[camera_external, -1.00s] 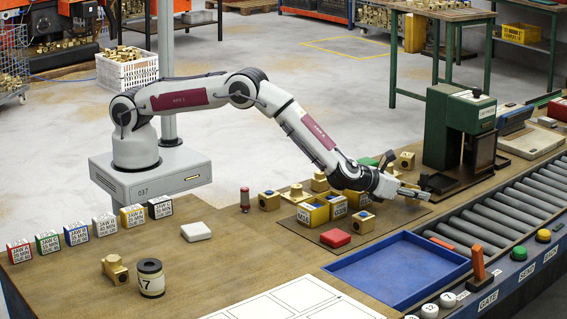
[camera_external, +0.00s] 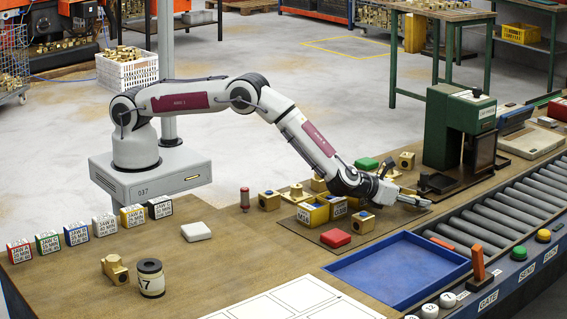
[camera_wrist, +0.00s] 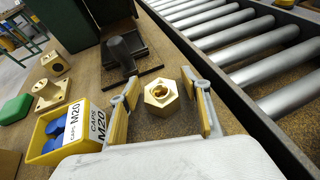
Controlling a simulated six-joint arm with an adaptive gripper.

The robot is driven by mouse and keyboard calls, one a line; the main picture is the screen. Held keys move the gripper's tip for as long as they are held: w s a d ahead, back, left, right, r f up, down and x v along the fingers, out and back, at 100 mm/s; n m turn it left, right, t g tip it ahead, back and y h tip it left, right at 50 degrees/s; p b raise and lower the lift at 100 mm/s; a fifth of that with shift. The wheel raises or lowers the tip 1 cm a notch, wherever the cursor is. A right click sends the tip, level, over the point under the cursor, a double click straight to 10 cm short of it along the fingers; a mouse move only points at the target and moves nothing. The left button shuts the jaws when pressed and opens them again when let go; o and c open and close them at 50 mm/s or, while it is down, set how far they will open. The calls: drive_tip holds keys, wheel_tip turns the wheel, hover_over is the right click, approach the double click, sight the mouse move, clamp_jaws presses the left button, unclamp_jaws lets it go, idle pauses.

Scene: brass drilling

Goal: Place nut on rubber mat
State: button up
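My gripper is open, with a visible gap between the nut and each finger. In the external view my gripper (camera_external: 418,197) is low over the bench, right of the yellow bins, and the nut is hard to make out there. A thin, darker brown mat (camera_external: 385,227) lies under the bins; I cannot tell if it is rubber.
Yellow bins (camera_external: 313,213) stand close left of my gripper; one (camera_wrist: 55,137) holds blue caps. A green machine (camera_external: 452,125) stands behind. The roller conveyor (camera_external: 500,210) runs along the right. A blue tray (camera_external: 395,272) and a red block (camera_external: 335,238) are in front.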

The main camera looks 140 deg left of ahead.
drive_tip(key=shift+r, duration=0.2)
drive_tip(key=shift+d+r, duration=0.1)
drive_tip(key=shift+d, duration=0.2)
drive_tip(key=shift+v, duration=5.65)
drive_tip(key=shift+s, duration=0.1)
